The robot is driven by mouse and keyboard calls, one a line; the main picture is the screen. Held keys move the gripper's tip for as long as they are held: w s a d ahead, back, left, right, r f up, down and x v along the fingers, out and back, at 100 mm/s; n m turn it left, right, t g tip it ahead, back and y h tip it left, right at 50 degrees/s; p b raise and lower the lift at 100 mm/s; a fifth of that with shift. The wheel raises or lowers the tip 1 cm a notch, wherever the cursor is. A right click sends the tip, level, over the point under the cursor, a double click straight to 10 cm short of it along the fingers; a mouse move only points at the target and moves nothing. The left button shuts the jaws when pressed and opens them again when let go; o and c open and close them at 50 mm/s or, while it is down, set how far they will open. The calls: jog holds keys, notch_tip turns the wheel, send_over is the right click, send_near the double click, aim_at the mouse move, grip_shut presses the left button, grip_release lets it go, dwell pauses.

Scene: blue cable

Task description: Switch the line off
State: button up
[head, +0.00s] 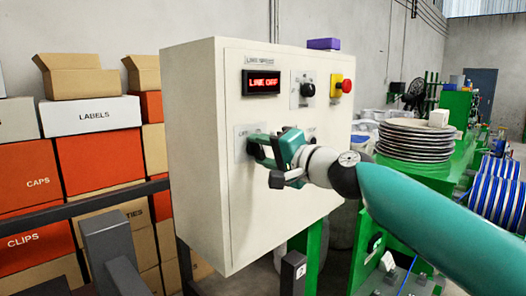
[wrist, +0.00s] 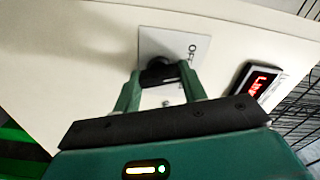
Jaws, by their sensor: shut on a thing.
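The cream control cabinet (head: 200,150) stands in the middle of the head view. Its red display (head: 262,83) reads "LINE OFF"; the display also shows at the right in the wrist view (wrist: 256,84). My gripper (head: 258,152) is at the lower left plate on the panel face. In the wrist view my gripper (wrist: 160,80) is shut on a dark switch handle (wrist: 158,72) in front of a pale plate marked "OFF" (wrist: 185,45). In the head view my fingers hide most of the switch.
A black knob (head: 308,90) and a red emergency button on a yellow base (head: 347,86) sit above my gripper. A purple box (head: 323,44) lies on the cabinet top. Boxes (head: 95,115) are stacked left; plates (head: 415,135) and blue-striped spools (head: 500,190) are right.

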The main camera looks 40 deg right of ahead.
jog(key=shift+n, duration=0.9)
jog(key=o, duration=1)
jog(key=shift+s+a, duration=0.1)
jog(key=shift+s, duration=0.1)
jog(key=shift+w, duration=0.2)
jog(key=shift+s, duration=0.1)
jog(key=s, duration=1.3)
jog(key=shift+s+d, duration=0.2)
jog(key=shift+s, duration=0.1)
